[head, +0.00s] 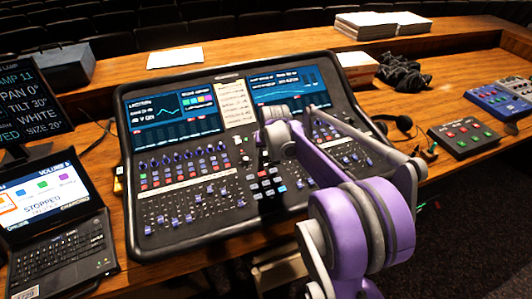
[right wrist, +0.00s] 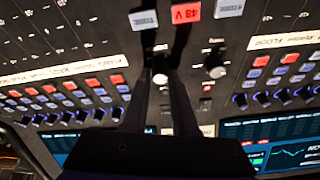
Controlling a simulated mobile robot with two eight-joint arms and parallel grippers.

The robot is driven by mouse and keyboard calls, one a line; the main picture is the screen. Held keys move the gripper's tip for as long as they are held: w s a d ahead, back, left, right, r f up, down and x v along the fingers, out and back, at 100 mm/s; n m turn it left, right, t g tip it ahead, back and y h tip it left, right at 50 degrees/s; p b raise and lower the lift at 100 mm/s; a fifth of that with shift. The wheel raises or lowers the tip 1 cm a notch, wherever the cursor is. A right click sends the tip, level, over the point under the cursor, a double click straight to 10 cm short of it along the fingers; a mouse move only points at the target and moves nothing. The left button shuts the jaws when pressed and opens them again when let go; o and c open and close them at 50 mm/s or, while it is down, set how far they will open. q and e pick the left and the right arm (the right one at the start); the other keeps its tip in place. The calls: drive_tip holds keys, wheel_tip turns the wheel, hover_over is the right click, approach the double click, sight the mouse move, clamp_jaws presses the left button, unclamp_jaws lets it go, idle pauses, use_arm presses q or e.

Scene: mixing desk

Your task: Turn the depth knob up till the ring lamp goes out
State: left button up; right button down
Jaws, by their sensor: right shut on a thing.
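The mixing desk (head: 195,178) fills the middle of the head view. My right gripper (right wrist: 161,84) reaches its centre strip and is shut on a small pale knob (right wrist: 160,75), seen between the two fingers in the right wrist view. The knob's label is too blurred to read, so I cannot tell from it that this is the depth knob. A small red light (right wrist: 207,88) shows below that knob; I cannot make out a ring lamp for certain. My left gripper is not in view.
Red and white buttons (right wrist: 186,12) and rows of blue-ringed knobs (right wrist: 270,97) lie close around the gripper. A laptop (head: 55,225) stands at the left, headphones (head: 404,124) and a small button box (head: 465,136) at the right. My right arm covers part of the desk.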

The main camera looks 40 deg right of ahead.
drive_tip(key=shift+a+m+h, duration=0.1)
drive_tip(key=shift+m+h, duration=0.2)
drive_tip(key=shift+m, duration=1)
drive_tip(key=shift+g, duration=0.3)
drive_tip(key=c, duration=0.7)
unclamp_jaws()
drive_tip(key=shift+r, duration=0.1)
drive_tip(key=v, duration=1)
drive_tip(key=shift+s+a+r, duration=0.2)
drive_tip(key=shift+r, duration=0.05)
